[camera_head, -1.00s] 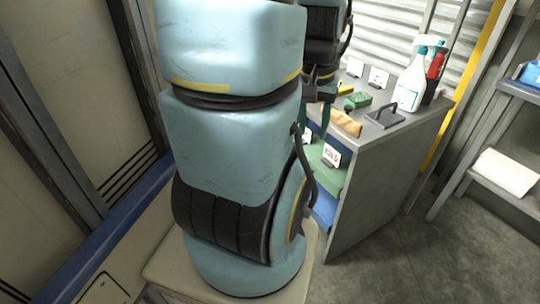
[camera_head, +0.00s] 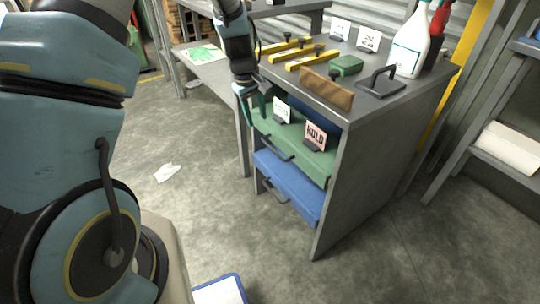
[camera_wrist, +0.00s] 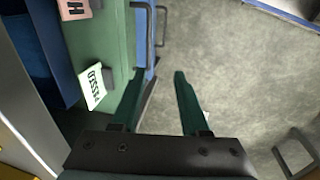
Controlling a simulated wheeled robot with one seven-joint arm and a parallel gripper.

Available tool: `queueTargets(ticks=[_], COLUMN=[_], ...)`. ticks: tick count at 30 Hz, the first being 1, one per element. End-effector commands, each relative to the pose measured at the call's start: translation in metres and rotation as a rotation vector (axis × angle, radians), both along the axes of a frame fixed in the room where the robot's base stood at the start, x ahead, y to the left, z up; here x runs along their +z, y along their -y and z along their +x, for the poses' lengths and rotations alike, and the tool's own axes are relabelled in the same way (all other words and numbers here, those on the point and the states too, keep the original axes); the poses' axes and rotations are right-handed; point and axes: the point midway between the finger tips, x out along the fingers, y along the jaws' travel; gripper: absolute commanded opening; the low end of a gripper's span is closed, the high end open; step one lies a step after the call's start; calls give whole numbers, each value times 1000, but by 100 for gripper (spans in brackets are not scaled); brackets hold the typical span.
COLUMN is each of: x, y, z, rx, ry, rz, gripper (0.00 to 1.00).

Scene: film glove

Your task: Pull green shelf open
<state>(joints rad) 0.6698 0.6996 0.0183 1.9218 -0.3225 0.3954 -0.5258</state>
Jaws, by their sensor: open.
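The green shelf (camera_head: 318,165) sits below the top of a grey cabinet, with two small cards on it and a dark handle (camera_head: 276,149) on its front. In the wrist view the green shelf (camera_wrist: 116,35) is at upper left and its handle (camera_wrist: 143,38) is ahead of my fingers. My gripper (camera_head: 254,106) is at the left end of the shelf. In the wrist view my gripper (camera_wrist: 158,88) is open with nothing between its fingers. The left fingertip is close to the handle's lower end; I cannot tell whether they touch.
A blue shelf (camera_head: 288,187) with its own handle lies below the green one. The cabinet top (camera_head: 335,112) holds yellow tools, a green block, a brown piece, a dark-handled tool and a spray bottle (camera_head: 410,45). A low table (camera_head: 205,72) stands behind.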

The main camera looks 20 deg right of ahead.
Motion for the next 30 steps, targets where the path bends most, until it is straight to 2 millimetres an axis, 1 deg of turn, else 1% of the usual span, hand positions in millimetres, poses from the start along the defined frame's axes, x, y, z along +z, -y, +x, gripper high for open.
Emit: queueTargets(ticks=[1, 3, 6, 8, 11, 18, 21, 24, 30], x=[-17, -26, -34, -40, -55, -99, -114, -125, -134], y=[14, 25, 33, 34, 36, 44, 46, 49, 50], z=[-3, -5, -6, -6, -6, -4, -4, -3, -2], rx=[5, 16, 23, 24, 24, 23, 23, 22, 22], ry=[-7, -12, -16, -17, -19, -18, -17, -17, -16], rz=[-2, -7, -10, -9, -9, -8, -9, -9, -10], gripper=[45, 45, 45, 45, 45, 45, 45, 45, 45])
